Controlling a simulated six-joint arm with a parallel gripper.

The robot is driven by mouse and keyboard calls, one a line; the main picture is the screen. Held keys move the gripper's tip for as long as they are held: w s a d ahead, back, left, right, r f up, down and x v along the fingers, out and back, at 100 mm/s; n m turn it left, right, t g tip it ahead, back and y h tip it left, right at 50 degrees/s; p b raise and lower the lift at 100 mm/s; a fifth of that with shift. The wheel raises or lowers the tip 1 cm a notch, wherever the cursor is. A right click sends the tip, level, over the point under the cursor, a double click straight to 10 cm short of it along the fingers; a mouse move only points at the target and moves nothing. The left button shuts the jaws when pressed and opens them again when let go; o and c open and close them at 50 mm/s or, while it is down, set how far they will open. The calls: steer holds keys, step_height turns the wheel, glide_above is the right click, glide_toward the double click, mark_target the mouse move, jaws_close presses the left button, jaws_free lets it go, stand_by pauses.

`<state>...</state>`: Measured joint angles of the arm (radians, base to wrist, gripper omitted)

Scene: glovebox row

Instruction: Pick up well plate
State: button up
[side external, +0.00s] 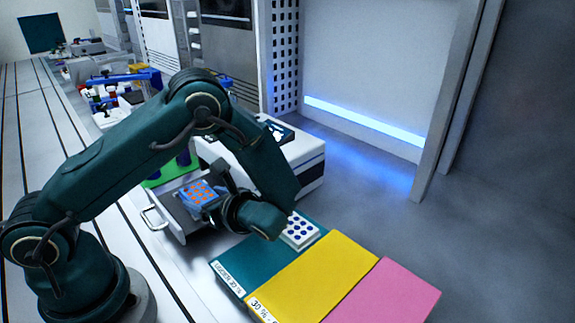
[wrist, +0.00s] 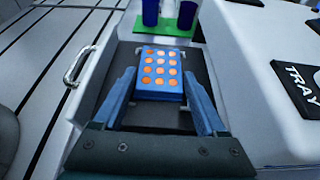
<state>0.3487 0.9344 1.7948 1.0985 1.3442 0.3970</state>
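A blue well plate with orange wells (wrist: 160,73) lies in the open drawer (wrist: 120,60) of a white machine; it also shows in the side view (side external: 200,193). My gripper (wrist: 160,92) is open, with one blue finger on each side of the plate. The fingertips look close to its long sides; I cannot tell whether they touch. In the side view, my gripper (side external: 215,200) is low over the drawer and partly hides it. A second plate, white with dark blue wells (side external: 299,230), sits on the teal mat (side external: 240,262).
The white machine body (side external: 300,165) stands right behind the drawer, whose handle (side external: 153,217) sticks out in front. A green mat (wrist: 165,27) with blue cups (wrist: 187,14) is beyond the drawer. Yellow (side external: 315,275) and pink (side external: 385,295) mats lie at the right.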

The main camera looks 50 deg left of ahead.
steer(key=shift+c, duration=1)
steer(key=shift+r, duration=0.1)
